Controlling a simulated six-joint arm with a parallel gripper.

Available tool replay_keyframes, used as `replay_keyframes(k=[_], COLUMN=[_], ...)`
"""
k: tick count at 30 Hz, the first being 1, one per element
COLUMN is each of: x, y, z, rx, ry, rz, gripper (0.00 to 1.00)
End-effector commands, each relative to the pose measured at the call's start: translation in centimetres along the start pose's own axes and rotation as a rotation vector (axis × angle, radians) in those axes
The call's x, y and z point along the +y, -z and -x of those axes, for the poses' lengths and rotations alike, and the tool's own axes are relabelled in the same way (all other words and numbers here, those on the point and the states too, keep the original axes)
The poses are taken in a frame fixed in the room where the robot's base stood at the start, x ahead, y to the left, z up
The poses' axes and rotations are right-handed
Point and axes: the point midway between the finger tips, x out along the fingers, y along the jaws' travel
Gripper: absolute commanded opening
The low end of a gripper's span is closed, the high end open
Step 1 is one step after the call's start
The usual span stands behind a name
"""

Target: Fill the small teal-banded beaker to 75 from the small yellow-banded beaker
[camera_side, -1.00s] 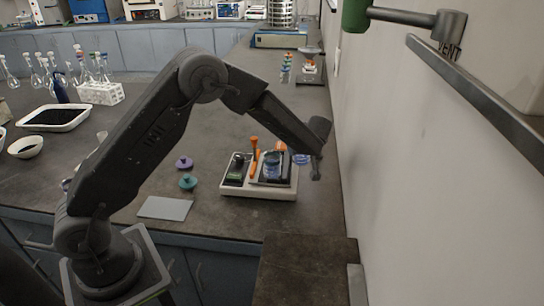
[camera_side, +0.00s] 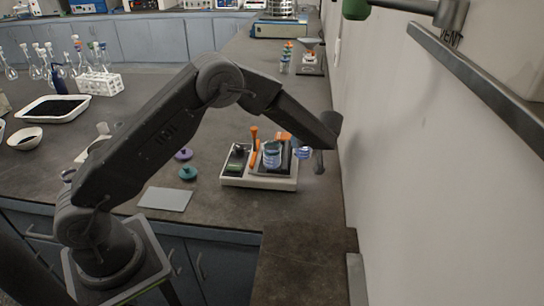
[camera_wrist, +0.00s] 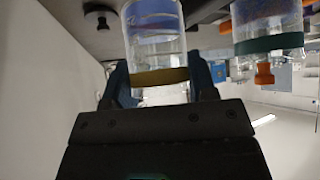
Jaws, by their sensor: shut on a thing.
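My gripper (camera_wrist: 163,88) is shut on the small yellow-banded beaker (camera_wrist: 155,50), near its yellow band. This clear beaker holds blue liquid and looks upright; the wrist picture appears upside down. In the side view, the held beaker (camera_side: 304,153) is just right of the small teal-banded beaker, partly hidden by my gripper (camera_side: 318,160). The teal-banded beaker (camera_side: 271,155) stands on the pale tray unit (camera_side: 258,182) and holds bluish liquid. In the wrist view, the teal-banded beaker (camera_wrist: 268,22) is at the upper right, apart from the held one. Its scale marks are unreadable.
The tray unit also carries an orange-capped item (camera_side: 254,140) and a dark device (camera_side: 236,160). A wall (camera_side: 430,190) stands close on the right. Purple (camera_side: 183,154) and teal lids (camera_side: 187,173) and a grey plate (camera_side: 165,199) lie left of the tray.

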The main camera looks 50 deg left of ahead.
Motion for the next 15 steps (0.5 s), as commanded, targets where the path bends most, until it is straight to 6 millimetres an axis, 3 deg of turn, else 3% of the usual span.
replay_keyframes(k=[5,15], x=[0.1,0.4], y=[0.5,3.3], z=[-0.2,-1.5], rx=[0.0,-0.002], ry=[0.017,0.169], rz=[0.021,0.172], gripper=[0.26,0.26])
